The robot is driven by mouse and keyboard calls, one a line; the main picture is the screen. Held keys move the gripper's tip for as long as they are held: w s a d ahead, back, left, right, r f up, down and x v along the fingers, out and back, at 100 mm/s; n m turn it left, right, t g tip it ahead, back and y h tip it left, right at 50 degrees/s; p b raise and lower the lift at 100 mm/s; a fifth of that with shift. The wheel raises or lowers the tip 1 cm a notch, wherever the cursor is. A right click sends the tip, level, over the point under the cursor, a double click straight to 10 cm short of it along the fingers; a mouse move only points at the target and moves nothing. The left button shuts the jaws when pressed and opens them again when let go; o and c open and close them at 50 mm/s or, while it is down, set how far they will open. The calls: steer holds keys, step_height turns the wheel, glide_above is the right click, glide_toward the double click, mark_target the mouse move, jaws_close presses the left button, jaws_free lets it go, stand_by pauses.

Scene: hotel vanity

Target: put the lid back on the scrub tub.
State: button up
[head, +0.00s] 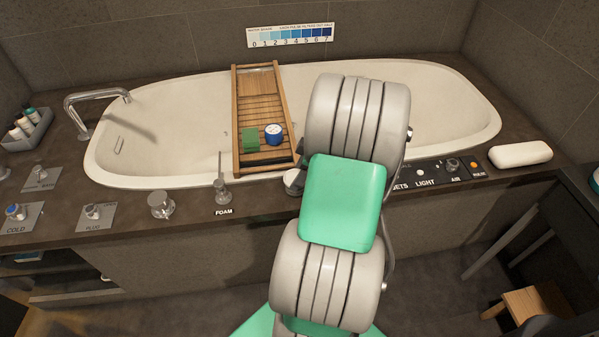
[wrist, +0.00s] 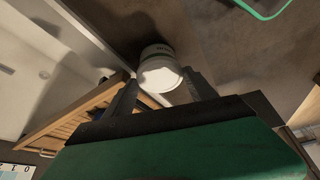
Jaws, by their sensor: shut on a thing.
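In the wrist view, my gripper (wrist: 162,84) has its two dark fingers on either side of a white round lid (wrist: 160,76). The scrub tub (wrist: 156,50), pale with dark lettering on its side, shows right behind the lid on the dark deck. I cannot tell whether the lid is seated on the tub or just touching it. In the head view, a white round top (head: 291,176) shows at the tub deck's front edge, partly hidden by my arm. My gripper is hidden there behind my arm.
A wooden caddy (head: 238,110) spans the bathtub (head: 180,100), holding a green block (head: 250,139) and a blue-and-white round item (head: 274,133). Control knobs (head: 452,165) and a white rolled towel (head: 520,154) are right.

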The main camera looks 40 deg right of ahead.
steer(key=o, duration=1.4)
steer(key=shift+c, duration=0.2)
steer(key=shift+o, duration=0.4)
steer(key=shift+o, duration=0.7)
steer(key=shift+r+p, duration=2.55)
steer(key=shift+r, duration=1)
